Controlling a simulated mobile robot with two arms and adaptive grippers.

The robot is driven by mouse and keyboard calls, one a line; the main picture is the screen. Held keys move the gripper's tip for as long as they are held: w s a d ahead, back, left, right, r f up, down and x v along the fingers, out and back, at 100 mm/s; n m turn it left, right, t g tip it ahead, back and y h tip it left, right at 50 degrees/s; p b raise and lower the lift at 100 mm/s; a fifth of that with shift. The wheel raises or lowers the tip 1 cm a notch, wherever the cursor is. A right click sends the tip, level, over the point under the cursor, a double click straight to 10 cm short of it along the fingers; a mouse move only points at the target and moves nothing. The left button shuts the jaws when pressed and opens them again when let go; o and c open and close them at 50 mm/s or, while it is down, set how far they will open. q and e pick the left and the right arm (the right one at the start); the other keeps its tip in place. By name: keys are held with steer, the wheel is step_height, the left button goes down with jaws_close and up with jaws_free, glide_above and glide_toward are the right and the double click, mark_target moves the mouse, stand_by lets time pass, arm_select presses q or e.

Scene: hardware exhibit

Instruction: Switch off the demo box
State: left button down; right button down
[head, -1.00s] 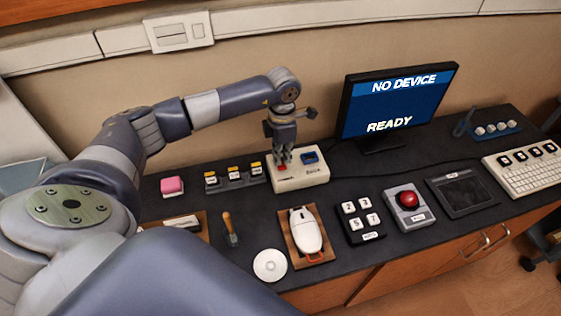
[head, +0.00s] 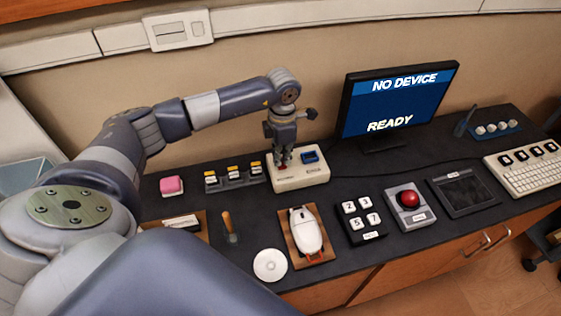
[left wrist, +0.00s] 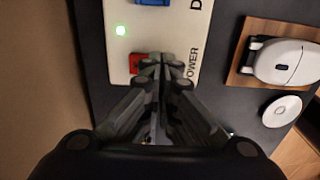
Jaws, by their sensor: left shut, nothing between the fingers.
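The demo box (head: 308,175) is a cream box on the dark counter, below and left of the monitor. In the left wrist view the demo box (left wrist: 170,28) shows a lit green light (left wrist: 121,31), a red switch (left wrist: 135,64) beside the word POWER, and part of a blue part (left wrist: 153,2). My left gripper (head: 284,163) is shut and empty, pointing down at the box. Its fingertips (left wrist: 163,62) are right beside the red switch and cover part of it; I cannot tell whether they touch it. My right gripper is out of view.
The monitor (head: 398,100) reads NO DEVICE and READY. A row of small switches (head: 234,177) and a pink block (head: 172,186) stand left of the box. A white mouse (head: 306,231), a number pad (head: 361,221) and a red button (head: 409,199) are in front.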

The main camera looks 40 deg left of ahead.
arm_select(q)
steer(key=shift+f+b, duration=0.6)
steer(key=shift+f, duration=0.15)
stand_by(0.3)
steer(key=shift+r+p, duration=2.2)
steer(key=shift+r, duration=1.35)
steer(key=shift+f, duration=0.1)
